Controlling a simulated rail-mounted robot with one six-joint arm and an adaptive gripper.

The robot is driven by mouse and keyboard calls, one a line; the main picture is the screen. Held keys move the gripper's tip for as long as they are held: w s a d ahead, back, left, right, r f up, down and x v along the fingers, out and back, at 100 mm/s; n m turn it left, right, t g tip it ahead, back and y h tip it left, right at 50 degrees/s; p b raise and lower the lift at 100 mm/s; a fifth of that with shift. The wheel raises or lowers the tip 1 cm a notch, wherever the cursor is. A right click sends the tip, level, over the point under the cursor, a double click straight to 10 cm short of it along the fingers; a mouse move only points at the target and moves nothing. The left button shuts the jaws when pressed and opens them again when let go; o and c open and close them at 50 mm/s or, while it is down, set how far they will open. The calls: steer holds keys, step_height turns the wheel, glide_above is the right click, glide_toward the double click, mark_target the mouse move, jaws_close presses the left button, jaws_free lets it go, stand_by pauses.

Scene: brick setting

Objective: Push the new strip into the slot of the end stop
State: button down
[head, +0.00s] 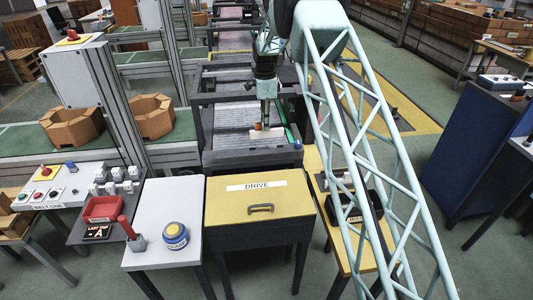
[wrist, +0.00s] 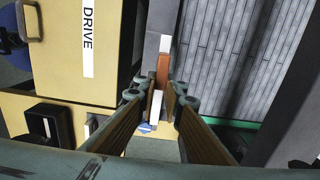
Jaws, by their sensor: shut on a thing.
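My gripper (head: 265,124) points down over the grey slatted conveyor bed, near its front end. In the wrist view its two fingers (wrist: 163,97) are closed on a narrow orange-brown strip (wrist: 163,67). A white piece (wrist: 165,43) shows at the strip's far end, and a white length (wrist: 155,107) shows between the fingers. In the head view a small pale block (head: 266,134) is at the fingertips. I cannot tell which pale part belongs to the strip or to the end stop. The slot cannot be made out, nor whether the strip is in it.
A yellow-topped box marked DRIVE (head: 260,201) stands in front of the conveyor (head: 228,126). A green edge piece (head: 292,136) runs along the conveyor's right side. A black box (head: 355,206) sits right.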

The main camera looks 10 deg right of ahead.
mark_target(265, 137)
steer(key=shift+w+f, duration=0.1)
steer(key=shift+w, duration=0.1)
stand_by(0.3)
steer(key=shift+f, duration=3.1)
steer(key=shift+f, duration=0.15)
steer(key=shift+f, duration=1.7)
steer(key=shift+f, duration=0.2)
steer(key=c, duration=2.7)
jaws_free()
steer(key=shift+c, duration=0.2)
steer(key=shift+r, duration=0.15)
